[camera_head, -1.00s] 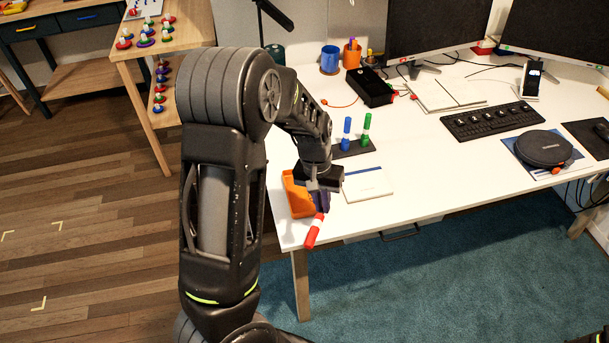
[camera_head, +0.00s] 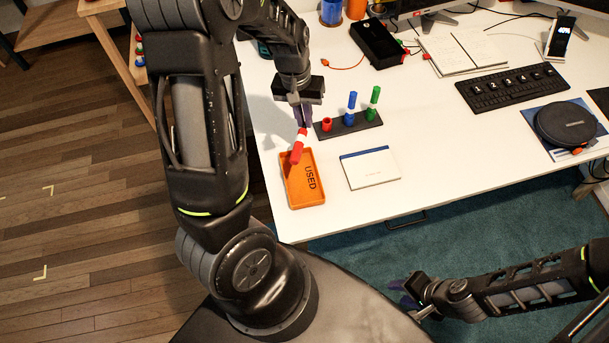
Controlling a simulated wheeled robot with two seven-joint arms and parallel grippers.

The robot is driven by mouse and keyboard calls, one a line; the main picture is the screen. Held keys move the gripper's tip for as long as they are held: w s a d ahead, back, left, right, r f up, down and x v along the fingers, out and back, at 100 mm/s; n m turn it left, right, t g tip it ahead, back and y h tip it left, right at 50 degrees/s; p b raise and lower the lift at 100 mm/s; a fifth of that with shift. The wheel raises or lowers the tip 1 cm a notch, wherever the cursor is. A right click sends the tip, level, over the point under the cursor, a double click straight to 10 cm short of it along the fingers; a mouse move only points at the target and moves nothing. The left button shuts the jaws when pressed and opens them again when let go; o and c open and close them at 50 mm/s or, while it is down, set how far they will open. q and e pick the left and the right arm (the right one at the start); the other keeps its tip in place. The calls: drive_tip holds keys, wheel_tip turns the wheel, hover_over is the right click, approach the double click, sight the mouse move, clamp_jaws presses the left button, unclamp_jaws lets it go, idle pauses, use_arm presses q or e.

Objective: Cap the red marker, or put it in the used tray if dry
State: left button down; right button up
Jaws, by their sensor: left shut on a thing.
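My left gripper (camera_head: 303,113) is shut on the red marker (camera_head: 298,149), which hangs tilted from its fingers with the red body toward me. The marker's lower end is over the far part of the orange tray lettered USED (camera_head: 307,197); I cannot tell if it touches. A black stand (camera_head: 338,130) is just right of the gripper. It holds a red cap (camera_head: 327,124) with no marker in it, a blue marker (camera_head: 351,106) and a green marker (camera_head: 374,101), both upright. My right gripper (camera_head: 402,296) is low in front of the table, its purple fingers apart and empty.
A white notepad with a blue band (camera_head: 370,169) lies right of the tray. A black box (camera_head: 376,43), an open notebook (camera_head: 460,50), a keyboard (camera_head: 508,87) and a round black device (camera_head: 566,124) stand further off. White table between them is clear.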

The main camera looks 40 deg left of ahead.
use_arm(q)
drive_tip(key=shift+f, duration=0.1)
drive_tip(key=shift+f+b, duration=0.5)
drive_tip(key=shift+f, duration=0.4)
wheel_tip(320, 180, down, 4)
drive_tip(key=b, duration=0.3)
drive_tip(key=c, duration=1.5)
unclamp_jaws()
drive_tip(key=shift+o, duration=0.2)
wheel_tip(320, 180, up, 8)
drive_tip(key=a, duration=0.1)
drive_tip(key=shift+s+f+b, duration=0.15)
drive_tip(key=shift+s+b, duration=0.05)
drive_tip(key=shift+b, duration=0.15)
